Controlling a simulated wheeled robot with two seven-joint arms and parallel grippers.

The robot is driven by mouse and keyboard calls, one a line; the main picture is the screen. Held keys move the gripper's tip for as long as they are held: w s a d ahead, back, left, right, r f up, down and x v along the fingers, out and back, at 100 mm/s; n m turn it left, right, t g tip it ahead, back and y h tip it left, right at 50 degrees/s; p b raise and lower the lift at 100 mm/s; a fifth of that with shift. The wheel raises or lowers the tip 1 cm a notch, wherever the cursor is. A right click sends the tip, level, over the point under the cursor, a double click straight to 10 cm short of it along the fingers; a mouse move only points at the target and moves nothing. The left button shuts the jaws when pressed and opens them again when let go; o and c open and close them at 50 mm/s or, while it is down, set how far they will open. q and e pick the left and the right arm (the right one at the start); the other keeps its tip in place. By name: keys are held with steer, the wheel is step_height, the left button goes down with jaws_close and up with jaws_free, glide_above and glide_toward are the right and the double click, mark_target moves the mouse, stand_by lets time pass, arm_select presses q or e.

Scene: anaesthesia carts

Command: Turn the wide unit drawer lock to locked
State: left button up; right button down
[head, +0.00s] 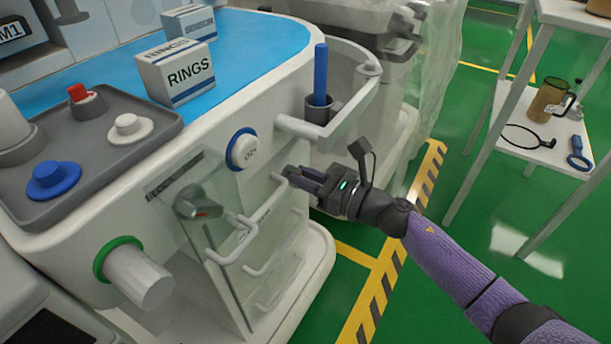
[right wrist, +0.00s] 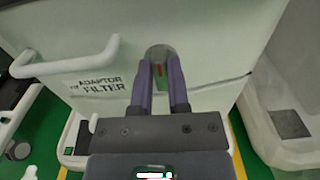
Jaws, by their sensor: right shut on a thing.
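The drawer lock (right wrist: 160,53) is a small grey rounded piece with a red mark, set in the pale drawer front beside the "ADAPTOR FILTER" lettering in the right wrist view. My right gripper (head: 300,177) reaches the drawer side of the cart in the head view. It also shows in the right wrist view (right wrist: 160,85), its two dark fingers shut on the lock, one on each side. The fingers hide part of the lock, and in the head view the lock is hidden. My left gripper is not in view.
A clear panel (head: 215,235) covers a grey lever with red (head: 200,203). A rail with a blue rod (head: 320,75) projects above my gripper. A white shelf unit (head: 545,145) stands right; green floor (head: 450,190) lies between.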

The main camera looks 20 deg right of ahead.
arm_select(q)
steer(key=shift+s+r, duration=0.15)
arm_select(e)
steer(key=shift+w+d+m+p, duration=0.1)
steer(key=shift+m+p, duration=0.25)
steer(key=shift+m, duration=0.75)
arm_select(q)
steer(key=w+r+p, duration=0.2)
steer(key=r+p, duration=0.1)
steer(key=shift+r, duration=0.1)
arm_select(e)
steer(key=m, duration=1)
steer(key=f+m, duration=0.1)
steer(key=m, duration=0.5)
steer(key=shift+w+d, duration=0.25)
steer(key=shift+d, duration=0.05)
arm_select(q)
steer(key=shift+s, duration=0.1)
